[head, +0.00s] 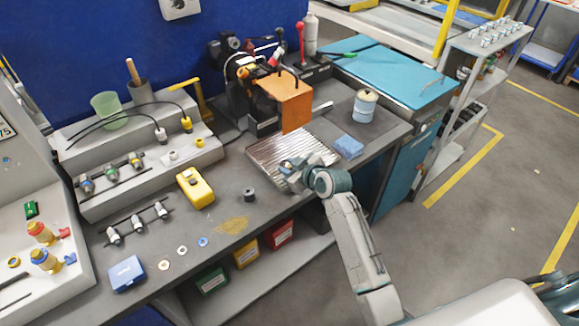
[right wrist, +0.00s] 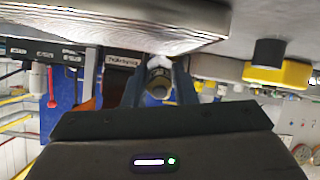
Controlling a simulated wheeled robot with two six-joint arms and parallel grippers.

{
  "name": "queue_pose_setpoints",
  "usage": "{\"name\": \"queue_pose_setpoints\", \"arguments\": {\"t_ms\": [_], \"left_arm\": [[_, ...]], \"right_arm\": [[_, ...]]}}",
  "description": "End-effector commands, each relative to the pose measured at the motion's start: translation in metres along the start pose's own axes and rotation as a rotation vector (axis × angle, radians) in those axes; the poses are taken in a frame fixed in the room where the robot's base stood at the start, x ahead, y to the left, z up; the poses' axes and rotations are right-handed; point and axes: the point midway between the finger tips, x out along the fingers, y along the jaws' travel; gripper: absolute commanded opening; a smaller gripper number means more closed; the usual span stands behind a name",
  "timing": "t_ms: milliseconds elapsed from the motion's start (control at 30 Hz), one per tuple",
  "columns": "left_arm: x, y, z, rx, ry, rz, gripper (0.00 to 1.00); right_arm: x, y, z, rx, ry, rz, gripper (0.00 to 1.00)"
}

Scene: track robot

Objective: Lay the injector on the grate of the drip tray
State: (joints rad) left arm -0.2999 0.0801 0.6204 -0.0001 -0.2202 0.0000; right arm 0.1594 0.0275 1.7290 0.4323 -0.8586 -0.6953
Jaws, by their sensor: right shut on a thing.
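The drip tray (head: 318,146) is a metal tray with a ribbed grate on the bench, right of centre in the head view. Its edge also shows large at the top of the right wrist view (right wrist: 110,22). My right gripper (head: 290,166) is at the tray's near side, over or beside the grate. It is shut on the injector, a small dark cylinder whose round end shows between the fingers in the right wrist view (right wrist: 159,82). In the head view the gripper mostly hides the injector, and I cannot tell whether it touches the grate. My left gripper is not in view.
A blue cloth (head: 348,146) lies right of the tray, near a lidded tin (head: 364,106). An orange guard (head: 287,101) stands behind it. A dark cylinder (head: 249,194) and yellow meter (head: 195,188) are to the left. More injectors (head: 112,173) sit on racks.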

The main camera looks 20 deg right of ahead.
Motion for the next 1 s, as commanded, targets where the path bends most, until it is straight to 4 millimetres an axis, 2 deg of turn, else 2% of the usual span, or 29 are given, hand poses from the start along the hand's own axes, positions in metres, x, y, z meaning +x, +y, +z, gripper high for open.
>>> {"name": "queue_pose_setpoints", "arguments": {"t_ms": [867, 900, 1000], "left_arm": [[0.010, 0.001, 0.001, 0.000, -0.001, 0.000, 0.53], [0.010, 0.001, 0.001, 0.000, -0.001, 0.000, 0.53], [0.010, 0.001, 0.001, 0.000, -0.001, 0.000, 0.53]], "right_arm": [[0.007, -0.004, 0.013, 0.000, 0.001, 0.000, 0.00], [0.007, -0.004, 0.013, 0.000, 0.001, 0.000, 0.29], [0.007, -0.004, 0.013, 0.000, 0.001, 0.000, 0.48]]}}
